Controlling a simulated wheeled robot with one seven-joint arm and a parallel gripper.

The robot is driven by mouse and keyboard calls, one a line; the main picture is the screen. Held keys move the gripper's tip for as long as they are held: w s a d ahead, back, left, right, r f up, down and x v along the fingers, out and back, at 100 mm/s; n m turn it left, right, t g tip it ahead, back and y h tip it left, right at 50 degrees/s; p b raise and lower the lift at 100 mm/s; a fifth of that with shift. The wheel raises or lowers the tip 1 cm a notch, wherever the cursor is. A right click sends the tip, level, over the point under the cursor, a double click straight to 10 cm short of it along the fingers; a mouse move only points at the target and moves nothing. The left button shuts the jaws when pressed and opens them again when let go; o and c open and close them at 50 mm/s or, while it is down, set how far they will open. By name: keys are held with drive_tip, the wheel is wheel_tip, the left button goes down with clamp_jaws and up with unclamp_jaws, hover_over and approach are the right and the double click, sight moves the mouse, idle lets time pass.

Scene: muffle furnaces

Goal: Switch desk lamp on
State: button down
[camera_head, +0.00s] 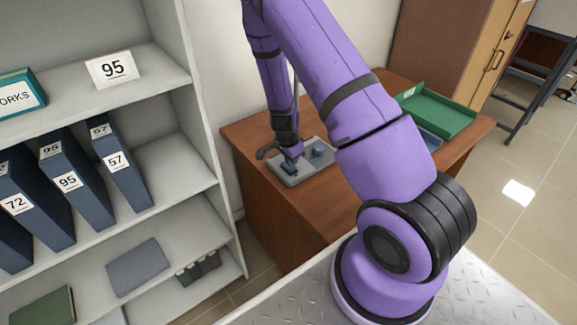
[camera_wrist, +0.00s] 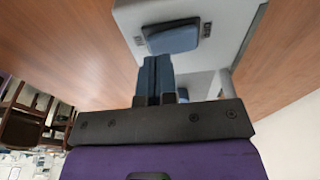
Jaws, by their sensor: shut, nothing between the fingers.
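The desk lamp's grey base (camera_head: 287,180) lies on the brown desk, with blue parts on top. A thin pale stem rises behind my arm; the lamp's head is not visible, so I cannot tell whether it is lit. In the wrist view a blue rounded switch cap (camera_wrist: 172,39) sits on a pale grey panel. My gripper (camera_wrist: 154,60) is shut and empty, its blue fingertips just below the cap in the picture. I cannot tell if they touch it. In the head view my gripper (camera_head: 290,164) is low over the base, partly hidden by my arm.
A green tray (camera_head: 440,108) stands on the desk's right side, beyond my arm. A shelf unit (camera_head: 165,165) with blue binders (camera_head: 70,181) stands close at the left. The brown desk's (camera_head: 252,128) front edge lies near the lamp base. Tiled floor is open at right.

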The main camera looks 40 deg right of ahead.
drive_tip(key=shift+f, duration=0.85)
idle(0.5)
wheel_tip(320, 180, up, 12)
idle(1.5)
idle(0.5)
